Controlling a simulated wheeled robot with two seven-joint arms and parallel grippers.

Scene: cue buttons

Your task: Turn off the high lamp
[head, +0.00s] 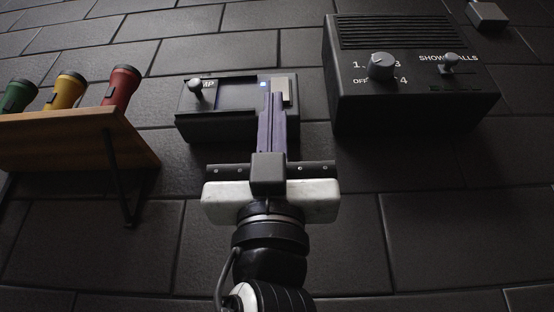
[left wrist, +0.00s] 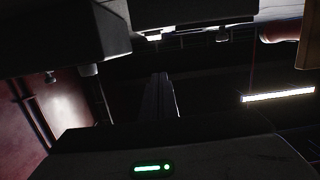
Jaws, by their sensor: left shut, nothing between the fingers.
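A dark wall box (head: 205,125) with a partly hidden label ending in "MP" is mounted on the wall in the head view. It has a small silver-knobbed switch (head: 195,86) at its left, a small lit blue light (head: 263,84) and a pale upright piece (head: 287,90) at its right. My left gripper (head: 272,88) is shut and empty. Its fingers reach up in front of the right half of the box, just left of the pale piece. I cannot tell whether they touch it. The shut fingers also show in the left wrist view (left wrist: 160,92). My right gripper is out of view.
A larger black box (head: 410,107) with a knob (head: 381,66) and a toggle (head: 450,62) is right of the gripper. A wooden shelf (head: 80,143) holding green, yellow and red torches (head: 121,86) juts out at left. The wall below the boxes is bare.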

